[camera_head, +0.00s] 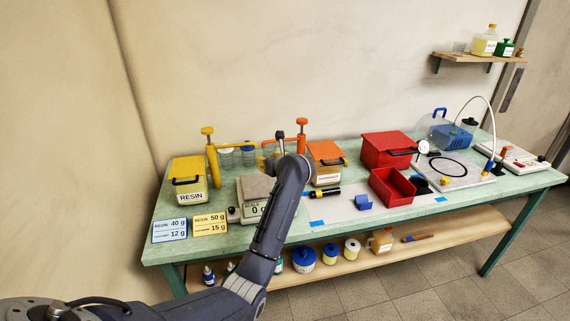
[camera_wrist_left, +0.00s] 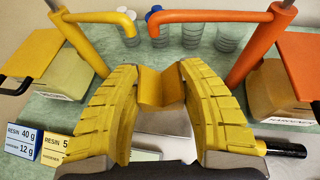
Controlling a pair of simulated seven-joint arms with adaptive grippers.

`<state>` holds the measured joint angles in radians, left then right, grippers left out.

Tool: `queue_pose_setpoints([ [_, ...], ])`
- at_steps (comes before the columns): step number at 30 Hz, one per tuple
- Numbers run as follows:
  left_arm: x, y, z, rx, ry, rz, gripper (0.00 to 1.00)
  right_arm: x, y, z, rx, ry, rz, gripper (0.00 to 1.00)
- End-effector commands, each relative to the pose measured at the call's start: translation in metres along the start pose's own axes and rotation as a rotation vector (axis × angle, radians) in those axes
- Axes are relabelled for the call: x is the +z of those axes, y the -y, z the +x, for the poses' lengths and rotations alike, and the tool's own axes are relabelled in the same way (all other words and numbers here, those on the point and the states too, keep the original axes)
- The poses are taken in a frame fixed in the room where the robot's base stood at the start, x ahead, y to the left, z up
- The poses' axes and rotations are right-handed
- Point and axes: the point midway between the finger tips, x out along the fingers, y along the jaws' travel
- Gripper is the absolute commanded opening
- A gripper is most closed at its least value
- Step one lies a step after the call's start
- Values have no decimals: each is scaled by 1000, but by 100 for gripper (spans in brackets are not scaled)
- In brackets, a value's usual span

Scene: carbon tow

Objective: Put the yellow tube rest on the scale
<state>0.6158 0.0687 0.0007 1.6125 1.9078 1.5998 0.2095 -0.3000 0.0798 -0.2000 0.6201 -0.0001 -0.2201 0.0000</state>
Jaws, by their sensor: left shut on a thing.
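My left gripper (camera_wrist_left: 160,80) is shut on the yellow tube rest (camera_wrist_left: 161,90), a small V-shaped block between its yellow fingertips in the left wrist view. The grey plate of the scale (camera_wrist_left: 162,123) shows just below the rest in that view. I cannot tell whether the rest touches it. In the head view the scale (camera_head: 254,190) stands at the left part of the bench, its right side partly hidden by my left arm. The gripper is mostly hidden behind the arm there. My right gripper is not in view.
A yellow resin dispenser (camera_head: 188,180) stands left of the scale, an orange hardener dispenser (camera_head: 326,163) right of it. Clear cups (camera_head: 227,158) stand behind. A black-and-yellow cylinder (camera_head: 324,192), blue rest (camera_head: 363,202) and red bin (camera_head: 392,187) lie rightward. Recipe cards (camera_head: 170,231) are at front left.

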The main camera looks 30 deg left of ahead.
Motion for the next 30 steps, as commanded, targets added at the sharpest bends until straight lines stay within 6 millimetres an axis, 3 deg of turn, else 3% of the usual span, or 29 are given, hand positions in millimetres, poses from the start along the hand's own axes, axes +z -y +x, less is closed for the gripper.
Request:
queue_pose_setpoints([
  [3, -16, -13, 18, 89, -4, -33, 8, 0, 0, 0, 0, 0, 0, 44],
  [8, -18, -21, 23, 160, -1, -69, 8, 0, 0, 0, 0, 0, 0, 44],
  [16, -26, -23, 26, 188, -2, -77, 8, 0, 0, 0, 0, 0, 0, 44],
  [30, -64, -22, 42, 186, -2, -75, 8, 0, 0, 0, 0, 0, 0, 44],
])
